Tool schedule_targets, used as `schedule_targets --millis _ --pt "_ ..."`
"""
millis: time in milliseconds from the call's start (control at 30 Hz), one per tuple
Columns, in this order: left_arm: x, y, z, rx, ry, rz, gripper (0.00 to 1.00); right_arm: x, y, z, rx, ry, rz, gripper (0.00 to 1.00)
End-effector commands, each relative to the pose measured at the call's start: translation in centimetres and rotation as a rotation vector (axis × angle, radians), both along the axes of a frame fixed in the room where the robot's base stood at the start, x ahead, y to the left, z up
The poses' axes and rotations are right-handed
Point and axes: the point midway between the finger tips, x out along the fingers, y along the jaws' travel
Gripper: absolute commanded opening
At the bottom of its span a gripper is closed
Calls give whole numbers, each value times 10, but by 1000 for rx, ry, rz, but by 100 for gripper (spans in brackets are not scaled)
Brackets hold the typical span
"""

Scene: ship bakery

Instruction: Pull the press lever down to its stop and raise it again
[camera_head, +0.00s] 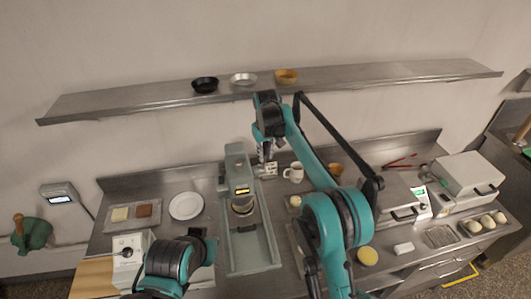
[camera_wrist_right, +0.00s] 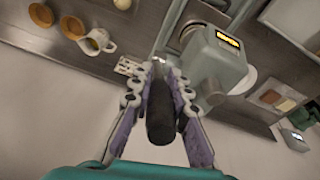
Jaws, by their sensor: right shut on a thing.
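The press (camera_head: 237,160) is a pale green-grey machine with a small lit yellow display, standing in a long tray (camera_head: 233,262). It also shows in the right wrist view (camera_wrist_right: 212,68). My right gripper (camera_head: 265,154) is at the upper right of the press in the head view. In the right wrist view its two fingers (camera_wrist_right: 164,80) are closed around the dark grip of the press lever (camera_wrist_right: 160,115). The rest of the lever is mostly hidden. My left arm shows at the bottom left of the head view, but its gripper does not show.
A shelf (camera_head: 400,73) with several small pans runs above the counter. A closed grill-like appliance (camera_head: 470,172) stands at the far right.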

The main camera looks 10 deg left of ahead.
Motion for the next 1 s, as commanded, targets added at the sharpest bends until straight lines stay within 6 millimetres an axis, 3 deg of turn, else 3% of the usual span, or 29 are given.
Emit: schedule_targets --millis 367,400,467,767,1000 --pt "0 0 0 0 0 0 0 1 0 0 0 -1 0 0" --pt "0 0 0 0 0 0 0 1 0 0 0 -1 0 27" --pt "0 0 0 0 0 0 0 1 0 0 0 -1 0 38" --pt "0 0 0 0 0 0 0 1 0 1 0 0 0 38" --pt "0 0 0 0 0 0 0 -5 -1 33 0 0 0 38"
